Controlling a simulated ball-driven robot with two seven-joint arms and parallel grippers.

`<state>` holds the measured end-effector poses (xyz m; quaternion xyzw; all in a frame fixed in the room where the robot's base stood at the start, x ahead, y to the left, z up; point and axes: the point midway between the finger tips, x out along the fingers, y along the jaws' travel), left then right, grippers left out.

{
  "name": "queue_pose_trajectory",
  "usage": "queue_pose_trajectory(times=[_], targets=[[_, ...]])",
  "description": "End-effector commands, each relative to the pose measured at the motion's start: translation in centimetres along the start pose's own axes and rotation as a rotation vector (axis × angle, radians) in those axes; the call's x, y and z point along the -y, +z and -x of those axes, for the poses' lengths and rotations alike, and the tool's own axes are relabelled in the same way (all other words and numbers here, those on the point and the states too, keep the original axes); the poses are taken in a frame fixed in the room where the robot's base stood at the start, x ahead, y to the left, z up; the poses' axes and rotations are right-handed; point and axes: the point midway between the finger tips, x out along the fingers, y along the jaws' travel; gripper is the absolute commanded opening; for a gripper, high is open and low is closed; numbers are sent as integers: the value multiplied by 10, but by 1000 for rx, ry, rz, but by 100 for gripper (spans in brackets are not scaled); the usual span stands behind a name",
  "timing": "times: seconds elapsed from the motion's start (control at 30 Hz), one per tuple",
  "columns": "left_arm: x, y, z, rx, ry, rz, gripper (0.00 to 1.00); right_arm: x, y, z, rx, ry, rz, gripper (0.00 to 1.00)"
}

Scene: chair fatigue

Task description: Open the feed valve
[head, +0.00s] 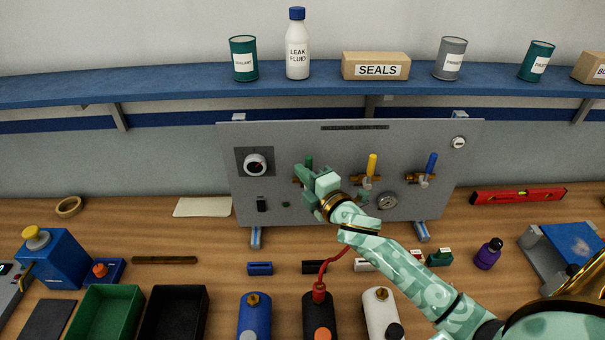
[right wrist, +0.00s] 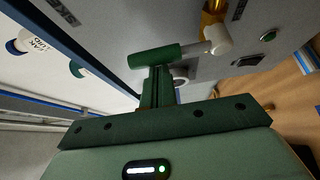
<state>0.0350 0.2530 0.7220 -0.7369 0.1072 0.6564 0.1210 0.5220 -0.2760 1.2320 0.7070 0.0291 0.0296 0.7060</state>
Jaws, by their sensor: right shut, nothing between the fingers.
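A grey upright panel (head: 335,205) carries three lever valves. The green-handled valve (head: 309,160) is at the left, the yellow-handled valve (head: 372,163) in the middle and the blue-handled valve (head: 431,162) at the right. My left gripper is not in view.
Bottles, trays and small blocks crowd the bench front. A blue shelf (head: 180,87) with cans, a bottle and a SEALS box (head: 376,66) runs above the panel.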

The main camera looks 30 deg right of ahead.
Motion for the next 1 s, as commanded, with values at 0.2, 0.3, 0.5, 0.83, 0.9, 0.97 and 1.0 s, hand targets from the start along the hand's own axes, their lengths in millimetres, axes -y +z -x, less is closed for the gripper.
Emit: queue_pose_trajectory(times=[0.2,0.3,0.5,0.83,0.9,0.97,1.0], targets=[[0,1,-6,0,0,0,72,1,3,2,1,21,-35,0],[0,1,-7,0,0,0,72,0,3,2,0,28,-47,0],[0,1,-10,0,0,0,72,0,5,3,0,43,-73,0],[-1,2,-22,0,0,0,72,2,13,6,2,92,-155,0],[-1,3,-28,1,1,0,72,2,17,8,3,113,-192,0],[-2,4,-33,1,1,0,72,4,22,9,3,135,-229,0],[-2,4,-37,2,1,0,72,4,26,11,3,152,-258,0]])
